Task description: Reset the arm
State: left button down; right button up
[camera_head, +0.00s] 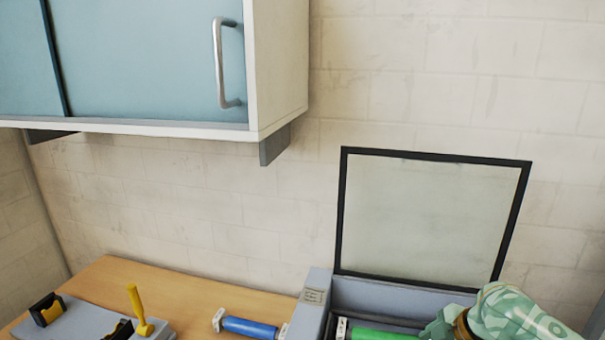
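My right arm comes in at the bottom right, and its green-white wrist part shows in front of the laminator. The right gripper is at or near the green roll, but its fingertips are not clear and I cannot tell whether they touch it. The laminator (313,300) is a grey machine at the bottom right with its black-framed clear cover (432,215) standing open. A green roll (380,334) with a white end lies in it, partly cut off by the lower edge. My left gripper is not in view.
A blue roll (250,328) lies on the wooden table (180,295) left of the laminator. A grey device (85,322) with a yellow lever (137,305) stands at the bottom left. A wall cabinet (150,70) with blue doors hangs above. The table's back middle is clear.

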jog(key=s+a+f+m+t, duration=0.2)
jog(key=s+a+f+t, duration=0.1)
jog(key=s+a+f, duration=0.3)
jog(key=s+d+r+m+h, duration=0.2)
jog(key=s+d+m+h, duration=0.65)
jog(key=s, duration=0.65)
jog(key=s+a+f+n+g+y+b, duration=0.2)
jog(key=f+b, duration=1.4)
jog(key=f, duration=2.8)
pick_arm(q)
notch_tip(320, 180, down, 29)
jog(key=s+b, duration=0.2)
jog(key=b, duration=1)
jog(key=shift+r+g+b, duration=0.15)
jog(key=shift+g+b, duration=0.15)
jog(key=shift+b, duration=0.05)
pick_arm(e)
jog(key=s+f+m+g+y, duration=0.1)
jog(key=s+f+m, duration=0.1)
jog(key=s+f, duration=0.8)
jog(key=s+f+m+g+y, duration=0.1)
jog(key=s+f+m+g, duration=0.1)
jog(key=s+f, duration=0.9)
notch_tip(320, 180, down, 6)
jog(key=shift+r+g+y, duration=0.1)
jog(key=shift+g+y, duration=0.2)
jog(key=shift+y, duration=0.05)
